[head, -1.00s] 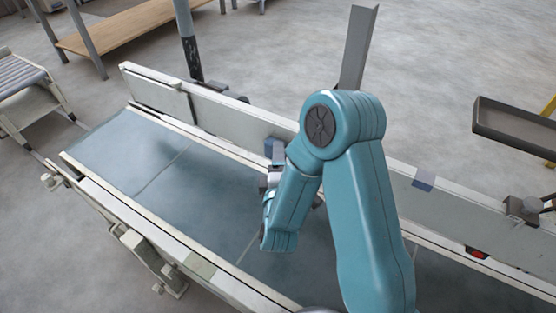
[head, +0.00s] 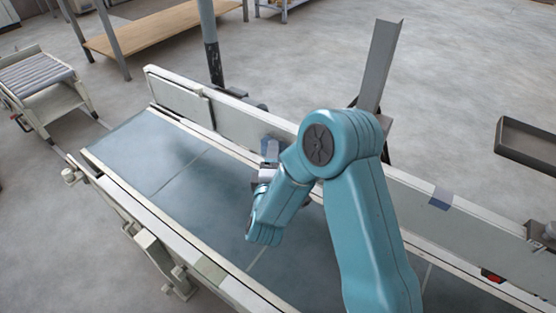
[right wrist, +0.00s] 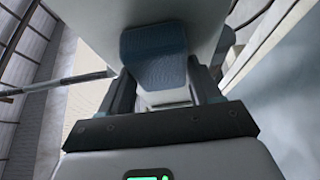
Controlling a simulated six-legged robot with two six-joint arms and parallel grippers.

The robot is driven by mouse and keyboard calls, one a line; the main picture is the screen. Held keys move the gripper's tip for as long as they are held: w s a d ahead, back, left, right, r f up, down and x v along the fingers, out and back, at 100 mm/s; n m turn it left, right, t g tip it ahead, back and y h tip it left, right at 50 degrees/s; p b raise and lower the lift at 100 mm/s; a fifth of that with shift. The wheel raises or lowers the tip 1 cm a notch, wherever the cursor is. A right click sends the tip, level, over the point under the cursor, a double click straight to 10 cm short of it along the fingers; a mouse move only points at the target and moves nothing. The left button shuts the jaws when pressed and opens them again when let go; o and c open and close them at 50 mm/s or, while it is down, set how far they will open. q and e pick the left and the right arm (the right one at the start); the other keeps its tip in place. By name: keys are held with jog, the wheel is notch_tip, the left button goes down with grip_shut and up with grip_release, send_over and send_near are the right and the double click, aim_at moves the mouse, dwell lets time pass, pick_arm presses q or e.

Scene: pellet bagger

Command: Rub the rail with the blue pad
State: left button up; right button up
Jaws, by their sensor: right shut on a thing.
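The rail (head: 240,124) is the long pale board along the far side of the conveyor. My right gripper (head: 267,164) is at the rail's near face, shut on the blue pad (head: 271,147). In the right wrist view the blue pad (right wrist: 155,58) sits between the two dark fingers (right wrist: 160,92), in front of the pale rail (right wrist: 98,22). The pad looks to be against the rail, but I cannot tell for sure whether it touches. My right arm hides part of the rail and belt. My left gripper is not in view.
The blue-grey belt (head: 165,160) lies below, with a near side frame (head: 130,200). A blue-grey patch (head: 440,198) is on the rail at right. An upright metal channel (head: 380,65) and a dark post (head: 211,50) stand behind. A dark tray (head: 527,145) is at far right.

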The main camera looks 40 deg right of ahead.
jog(key=shift+w+a, duration=0.4)
jog(key=shift+w, duration=0.65)
jog(key=shift+w+a, duration=0.45)
jog(key=shift+w, duration=0.6)
jog(key=shift+w+a, duration=0.4)
jog(key=shift+w, duration=0.65)
jog(key=s+a, duration=0.2)
jog(key=a, duration=0.3)
jog(key=shift+a+p, duration=0.35)
jog(key=shift+p, duration=0.1)
jog(key=shift+s+a, duration=0.25)
jog(key=shift+a, duration=0.45)
jog(key=shift+s+a, duration=0.25)
jog(key=shift+a, duration=0.45)
